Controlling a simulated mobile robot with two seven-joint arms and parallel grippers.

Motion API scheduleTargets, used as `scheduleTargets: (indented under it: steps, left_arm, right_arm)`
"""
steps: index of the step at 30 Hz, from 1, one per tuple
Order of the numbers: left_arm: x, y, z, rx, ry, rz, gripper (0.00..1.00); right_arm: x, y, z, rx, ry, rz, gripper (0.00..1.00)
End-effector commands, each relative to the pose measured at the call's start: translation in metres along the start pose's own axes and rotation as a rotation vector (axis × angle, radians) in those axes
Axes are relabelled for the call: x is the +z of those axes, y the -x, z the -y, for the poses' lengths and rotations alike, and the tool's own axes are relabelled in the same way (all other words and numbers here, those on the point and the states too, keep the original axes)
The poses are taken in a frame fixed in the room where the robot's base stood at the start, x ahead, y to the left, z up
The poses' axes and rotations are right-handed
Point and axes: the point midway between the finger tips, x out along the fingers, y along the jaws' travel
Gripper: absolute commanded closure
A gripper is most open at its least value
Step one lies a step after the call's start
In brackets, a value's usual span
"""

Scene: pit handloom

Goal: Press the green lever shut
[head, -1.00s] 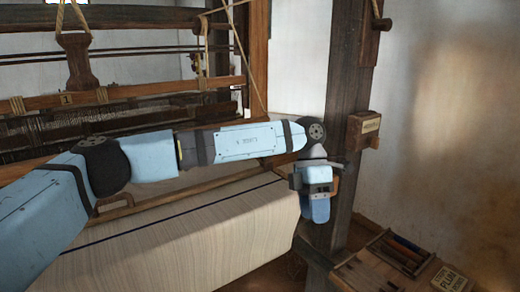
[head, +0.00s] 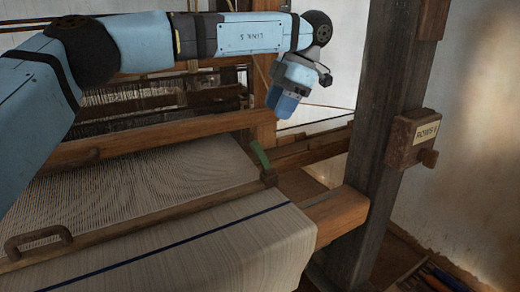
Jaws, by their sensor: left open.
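The green lever (head: 260,156) stands near the right end of the wooden bar across the woven cloth. It is raised and leans to the upper left from a small dark bracket (head: 268,178) at its foot. My left gripper (head: 282,104) hangs above the lever and slightly to its right in the picture, pointing down. It looks empty, with a visible gap between it and the lever. The jaw opening is hard to make out from this angle. My right gripper is not in view.
The striped cloth (head: 225,250) runs over the front beam, whose wooden end (head: 337,212) juts out at right. A dark upright post (head: 378,140) carries a small labelled box (head: 412,140). A curved handle (head: 38,241) is at lower left. A tool tray (head: 430,278) shows at lower right.

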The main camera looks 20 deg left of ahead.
Motion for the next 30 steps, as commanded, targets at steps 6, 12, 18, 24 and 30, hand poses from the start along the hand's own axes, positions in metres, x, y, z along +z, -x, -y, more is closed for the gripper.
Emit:
scheduleTargets:
  steps: [6,12,18,24,30]
  left_arm:
    - [0.000,-0.048,0.000,-0.003,-0.002,-0.002,0.53]
    - [0.000,-0.087,0.000,-0.003,0.000,0.000,0.53]
    - [0.000,-0.114,0.001,-0.003,0.000,0.000,0.53]
    - [0.000,-0.122,0.001,-0.003,0.001,0.002,0.53]
    - [0.000,-0.122,0.001,-0.002,0.001,0.001,0.53]
  right_arm:
    - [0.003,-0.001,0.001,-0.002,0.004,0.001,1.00]
    - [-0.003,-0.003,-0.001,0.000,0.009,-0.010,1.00]
    - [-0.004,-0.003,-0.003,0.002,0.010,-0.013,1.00]
    - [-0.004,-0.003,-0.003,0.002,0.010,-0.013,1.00]
    - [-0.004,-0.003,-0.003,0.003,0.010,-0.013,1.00]
